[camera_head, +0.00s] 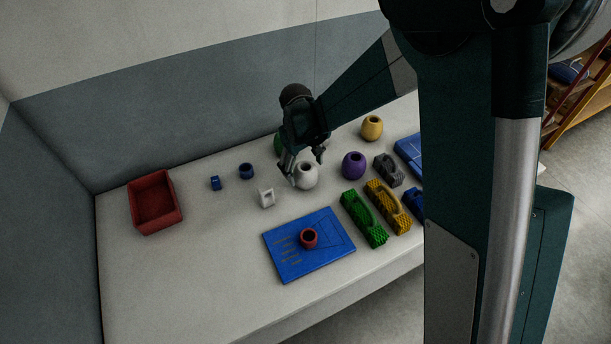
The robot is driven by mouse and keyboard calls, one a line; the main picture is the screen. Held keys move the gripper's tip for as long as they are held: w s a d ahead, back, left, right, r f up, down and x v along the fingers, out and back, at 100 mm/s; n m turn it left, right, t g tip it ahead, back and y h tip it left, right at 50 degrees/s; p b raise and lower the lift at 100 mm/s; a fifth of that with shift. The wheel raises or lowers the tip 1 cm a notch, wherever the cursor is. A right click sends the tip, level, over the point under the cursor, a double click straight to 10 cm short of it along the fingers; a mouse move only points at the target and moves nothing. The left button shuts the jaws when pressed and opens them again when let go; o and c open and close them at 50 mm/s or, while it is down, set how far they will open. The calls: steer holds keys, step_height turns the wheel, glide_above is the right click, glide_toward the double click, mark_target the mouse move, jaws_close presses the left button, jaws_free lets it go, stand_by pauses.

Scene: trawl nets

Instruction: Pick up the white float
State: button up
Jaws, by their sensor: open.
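The white float (308,177) is a rounded piece with a dark hole in its top, standing on the pale table (190,275). My gripper (306,170) is open above and around the float in the picture, with one finger in front of its left side and the other near its upper right. I cannot tell whether either finger touches it. The gripper hides part of the float's upper left.
A green float (279,145) is partly hidden behind my gripper. A purple float (353,165) stands close on the right, a yellow float (372,128) behind. A white block (266,197) lies left. A blue board (291,262) bears a red ring (309,238). A red bin (175,217) stands far left.

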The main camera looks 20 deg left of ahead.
steer(key=shift+w+d+f+b, duration=0.15)
steer(key=shift+f+b, duration=0.1)
steer(key=shift+f, duration=1.05)
steer(key=shift+w+f+b, duration=0.1)
steer(key=shift+f+b, duration=0.1)
steer(key=shift+f, duration=1.1)
steer(key=c, duration=1)
